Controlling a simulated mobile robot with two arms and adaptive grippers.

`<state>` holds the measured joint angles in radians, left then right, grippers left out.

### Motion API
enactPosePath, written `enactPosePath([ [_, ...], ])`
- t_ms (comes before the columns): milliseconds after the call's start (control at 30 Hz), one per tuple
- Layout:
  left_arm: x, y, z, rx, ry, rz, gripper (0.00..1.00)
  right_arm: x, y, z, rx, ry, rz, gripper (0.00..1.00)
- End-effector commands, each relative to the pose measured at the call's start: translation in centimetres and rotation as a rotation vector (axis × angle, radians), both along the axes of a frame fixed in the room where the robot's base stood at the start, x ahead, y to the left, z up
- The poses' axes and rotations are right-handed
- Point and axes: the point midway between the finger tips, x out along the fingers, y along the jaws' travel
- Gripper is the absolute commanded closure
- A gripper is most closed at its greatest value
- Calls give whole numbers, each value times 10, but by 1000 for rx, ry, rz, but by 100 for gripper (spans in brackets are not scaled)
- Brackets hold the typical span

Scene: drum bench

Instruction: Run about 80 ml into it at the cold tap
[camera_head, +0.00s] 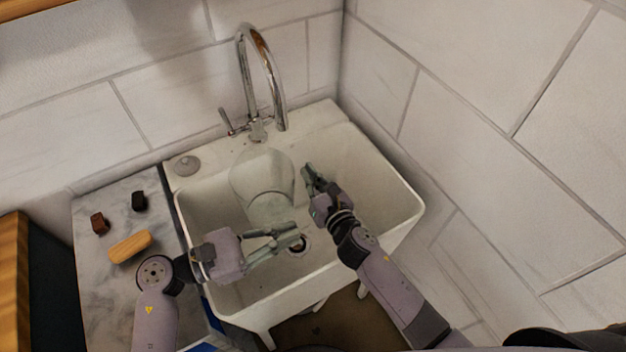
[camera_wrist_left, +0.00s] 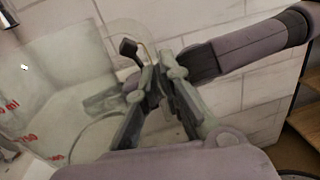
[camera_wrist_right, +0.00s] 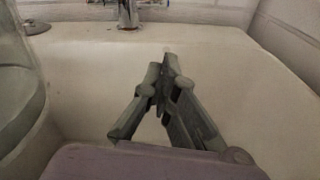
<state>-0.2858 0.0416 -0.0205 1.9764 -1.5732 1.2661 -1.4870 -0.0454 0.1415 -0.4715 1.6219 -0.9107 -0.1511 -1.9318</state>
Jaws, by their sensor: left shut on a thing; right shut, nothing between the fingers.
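A clear measuring jug (camera_head: 262,185) hangs in the sink below and in front of the chrome tap (camera_head: 262,75). Red markings show on the jug in the left wrist view (camera_wrist_left: 55,110). My left gripper (camera_head: 297,233) is shut at the jug's lower side in the head view; the exact grip is hard to make out. My right gripper (camera_head: 308,172) is shut and empty, right of the jug inside the basin. The tap's lever (camera_head: 228,122) is left of its base. No water stream is visible. The jug's edge also shows in the right wrist view (camera_wrist_right: 15,90).
The white sink (camera_head: 405,205) has a drain (camera_head: 298,245) and a grey round disc (camera_head: 187,165) on its back-left ledge. A marble counter at left holds a black block (camera_head: 139,201), a brown block (camera_head: 99,223) and a yellow wooden piece (camera_head: 130,246). Tiled walls close off the back and right.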

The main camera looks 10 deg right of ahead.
Motion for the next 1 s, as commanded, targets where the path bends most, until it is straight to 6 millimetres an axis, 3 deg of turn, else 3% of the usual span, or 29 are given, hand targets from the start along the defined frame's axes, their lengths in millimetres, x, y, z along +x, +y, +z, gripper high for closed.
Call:
enactPosePath([
  [200, 0, 0, 2, -2, -4, 0, 100, -18, -6, 3, 2, 1, 0, 100],
  [500, 0, 0, 1, -1, -2, 0, 100, -20, -7, 3, 1, 0, 0, 100],
  [633, 0, 0, 1, -1, -2, 0, 100, -23, -18, 7, -28, -17, -12, 100],
  [767, 0, 0, 1, -1, -2, 0, 100, -32, -54, 19, -120, -72, -48, 100],
  [900, 0, 0, 1, -1, -2, 0, 100, -54, -114, 39, -324, -152, -119, 100],
  [1000, 0, 0, 1, -1, -2, 0, 100, -80, -159, 42, -525, -161, -197, 100],
])
